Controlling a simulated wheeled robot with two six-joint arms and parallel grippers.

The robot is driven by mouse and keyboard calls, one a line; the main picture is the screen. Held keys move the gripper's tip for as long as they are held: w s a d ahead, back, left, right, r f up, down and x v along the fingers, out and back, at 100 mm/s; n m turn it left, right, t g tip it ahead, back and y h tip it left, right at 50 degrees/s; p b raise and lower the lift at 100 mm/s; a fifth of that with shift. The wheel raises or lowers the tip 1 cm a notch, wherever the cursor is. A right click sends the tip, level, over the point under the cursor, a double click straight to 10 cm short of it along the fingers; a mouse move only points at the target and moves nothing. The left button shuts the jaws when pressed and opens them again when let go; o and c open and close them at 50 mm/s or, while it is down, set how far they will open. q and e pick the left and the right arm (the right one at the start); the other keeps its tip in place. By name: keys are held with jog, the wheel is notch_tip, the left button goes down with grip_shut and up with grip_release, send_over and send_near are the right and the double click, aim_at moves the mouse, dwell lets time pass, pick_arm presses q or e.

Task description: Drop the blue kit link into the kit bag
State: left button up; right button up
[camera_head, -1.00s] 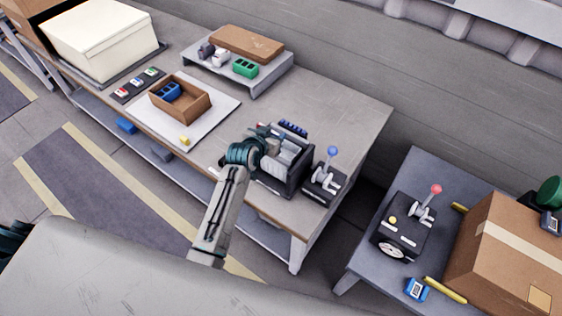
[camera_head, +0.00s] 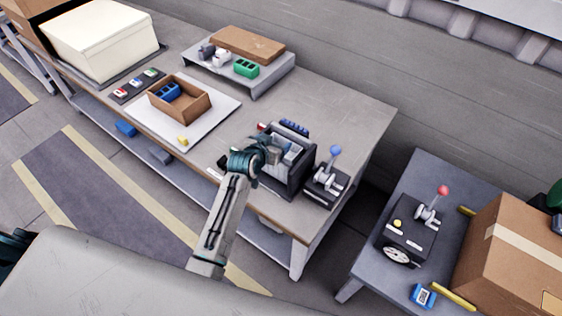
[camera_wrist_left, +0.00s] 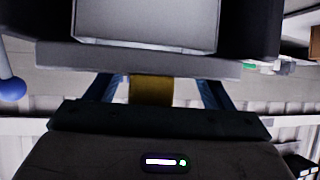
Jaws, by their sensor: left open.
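A blue two-hole block (camera_head: 168,92) lies in an open brown box on a white mat; a ribbed blue piece (camera_head: 294,128) shows behind the dark open container. I cannot tell which is the blue kit link. The dark container (camera_head: 296,184), with pale grey panels inside, may be the kit bag. My left gripper (camera_head: 272,152) is at its left side, its tips partly hidden. In the left wrist view the fingers (camera_wrist_left: 160,92) are apart, with a yellow patch between them and a grey-and-dark body ahead. My right gripper is out of view.
A blue-knobbed lever unit (camera_head: 326,186) stands right of the container. A small yellow block (camera_head: 182,141) lies on the mat. A raised grey shelf (camera_head: 262,82) holds green and grey blocks. A second table at right carries a red-knobbed unit (camera_head: 404,242) and a cardboard box (camera_head: 515,255).

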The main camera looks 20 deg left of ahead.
pick_arm(q)
jog(key=b+v, duration=0.3)
jog(key=v, duration=0.7)
jog(key=shift+s+r, duration=0.15)
jog(key=shift+s, duration=0.25)
